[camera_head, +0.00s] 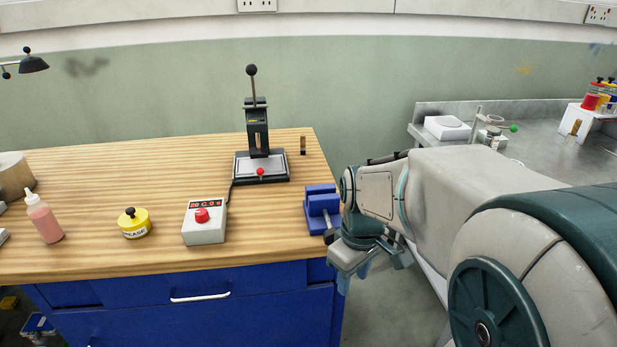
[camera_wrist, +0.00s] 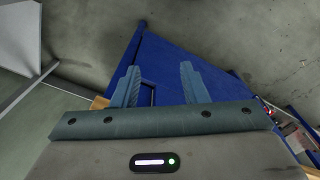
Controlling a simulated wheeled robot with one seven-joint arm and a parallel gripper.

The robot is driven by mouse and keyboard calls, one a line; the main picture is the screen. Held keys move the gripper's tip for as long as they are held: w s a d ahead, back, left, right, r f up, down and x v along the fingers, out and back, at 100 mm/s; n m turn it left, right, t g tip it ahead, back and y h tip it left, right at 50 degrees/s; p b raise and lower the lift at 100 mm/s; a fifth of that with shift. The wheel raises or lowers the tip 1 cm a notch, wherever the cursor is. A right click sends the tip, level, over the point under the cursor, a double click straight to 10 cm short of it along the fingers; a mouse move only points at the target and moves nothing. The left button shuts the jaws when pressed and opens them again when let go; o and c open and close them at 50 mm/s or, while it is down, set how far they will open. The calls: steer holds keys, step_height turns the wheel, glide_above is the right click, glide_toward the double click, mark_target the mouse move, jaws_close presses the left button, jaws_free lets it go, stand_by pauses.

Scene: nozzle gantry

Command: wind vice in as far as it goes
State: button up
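The blue vice (camera_head: 321,207) sits on the wooden bench top at its right edge, with a grey screw pointing toward the front. A dark handle (camera_head: 328,235) shows at the screw's front end, close to my gripper. My gripper (camera_head: 355,275) hangs just to the right of the vice, beside the bench's front right corner, pointing down. In the wrist view my gripper (camera_wrist: 160,75) has its two blue-grey fingers wide apart with nothing between them. Whether my wrist touches the handle cannot be told. The vice cannot be made out in the wrist view.
The wooden bench (camera_head: 100,255) carries a control box (camera_head: 204,222) with a red button, a lever press (camera_head: 260,160), a yellow grease tin (camera_head: 134,222) and a pink bottle (camera_head: 43,218). A grey side table (camera_head: 545,150) stands at the right. Open floor lies between them.

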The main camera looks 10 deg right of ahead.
steer(key=w+d+r+n+y+p, duration=0.2)
steer(key=w+r+n+p, duration=0.4)
steer(key=w+r+p, duration=0.1)
steer(key=n+y+p, duration=0.3)
steer(key=n+p, duration=0.2)
steer(key=n, duration=0.1)
glide_toward(334, 230)
steer(key=shift+h, duration=0.3)
steer(key=x, duration=1)
steer(key=shift+a+p, duration=0.3)
steer(key=shift+c, duration=0.3)
jaws_close()
